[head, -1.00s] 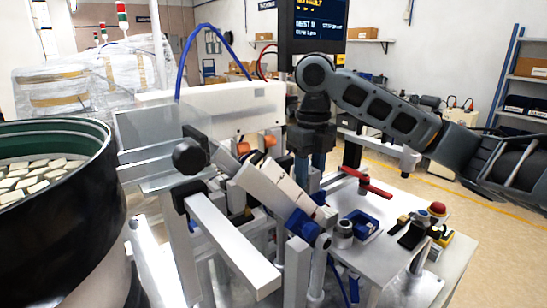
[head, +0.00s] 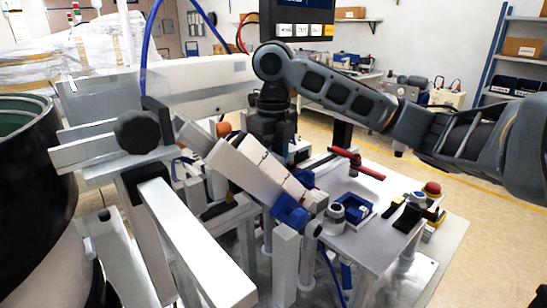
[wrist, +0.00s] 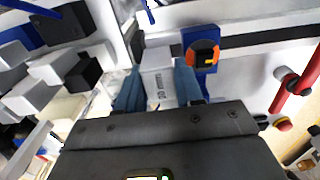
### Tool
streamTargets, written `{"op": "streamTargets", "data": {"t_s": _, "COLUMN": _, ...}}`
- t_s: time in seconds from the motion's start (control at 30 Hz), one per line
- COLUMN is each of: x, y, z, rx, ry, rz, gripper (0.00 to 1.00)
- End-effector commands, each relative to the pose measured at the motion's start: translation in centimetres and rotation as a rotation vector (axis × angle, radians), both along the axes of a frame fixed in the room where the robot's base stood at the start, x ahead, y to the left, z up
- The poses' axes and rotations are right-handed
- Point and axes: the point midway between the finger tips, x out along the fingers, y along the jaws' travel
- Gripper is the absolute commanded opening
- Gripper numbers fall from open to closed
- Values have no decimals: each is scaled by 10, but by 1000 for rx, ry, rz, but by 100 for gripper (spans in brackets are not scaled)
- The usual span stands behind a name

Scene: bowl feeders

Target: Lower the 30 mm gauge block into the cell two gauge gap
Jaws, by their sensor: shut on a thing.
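My gripper (wrist: 157,92) is shut on the 30 mm gauge block (wrist: 157,62), a pale grey block with "30 mm" marked on its face, held between two blue fingers. In the head view my gripper (head: 272,140) points down behind the inclined track, and the block cannot be made out there. In the wrist view the block's far end lies close to a pale rail with a dark strip. I cannot tell whether it touches the rail. I cannot pick out the cell two gauge gap for sure in either view.
An inclined white track (head: 250,168) with a blue clamp (head: 290,213) stands in front of my gripper. A black knob (head: 138,131) and metal bars stand left. A red-handled part (head: 358,162) and a blue tray (head: 357,208) are right. An orange-and-black knob (wrist: 206,57) sits beside the block.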

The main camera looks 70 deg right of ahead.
Motion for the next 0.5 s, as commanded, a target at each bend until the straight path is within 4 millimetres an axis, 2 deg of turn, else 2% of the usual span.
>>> {"op": "streamTargets", "data": {"t_s": 0.1, "x": 0, "y": 0, "z": -7, "rx": 0, "ry": 0, "rz": 0, "gripper": 0}}
{"op": "streamTargets", "data": {"t_s": 0.5, "x": 0, "y": 0, "z": -8, "rx": 0, "ry": 0, "rz": 1, "gripper": 0}}
